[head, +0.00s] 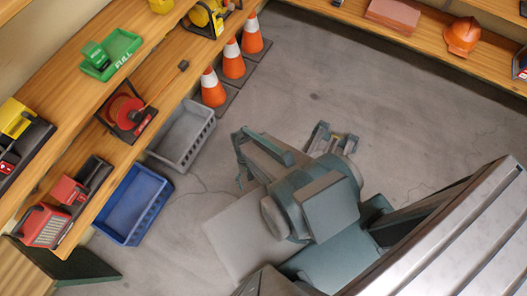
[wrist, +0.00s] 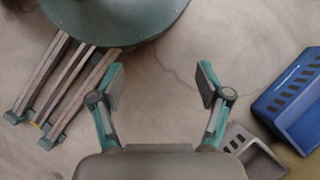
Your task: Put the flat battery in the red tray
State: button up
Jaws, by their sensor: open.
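My gripper (wrist: 161,72) is open and empty above the bare floor, with both fingers apart in the wrist view. In the head view it hangs right of the shelves, clear of everything on them. Several battery-like blocks show there: a yellow one (head: 15,117) in a black dock, a red one (head: 68,190) on another dark dock, and a green one (head: 95,55) in a green tray (head: 127,42) marked FULL. I cannot tell which block is flat. A red item with pale ribs (head: 43,227) sits at the lower left; I cannot tell whether it is the red tray.
A blue crate (head: 133,204) and a grey crate (head: 183,137) stand on the floor beside the shelf, with traffic cones (head: 233,62) beyond. A red reel (head: 126,111) is on the lower shelf. An orange helmet (head: 462,36) sits at the back right.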

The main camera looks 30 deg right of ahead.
jog(key=s+d+r+n+g+h, duration=0.1)
jog(key=s+d+n+h, duration=0.1)
jog(key=s, duration=0.5)
jog(key=shift+n, duration=0.7)
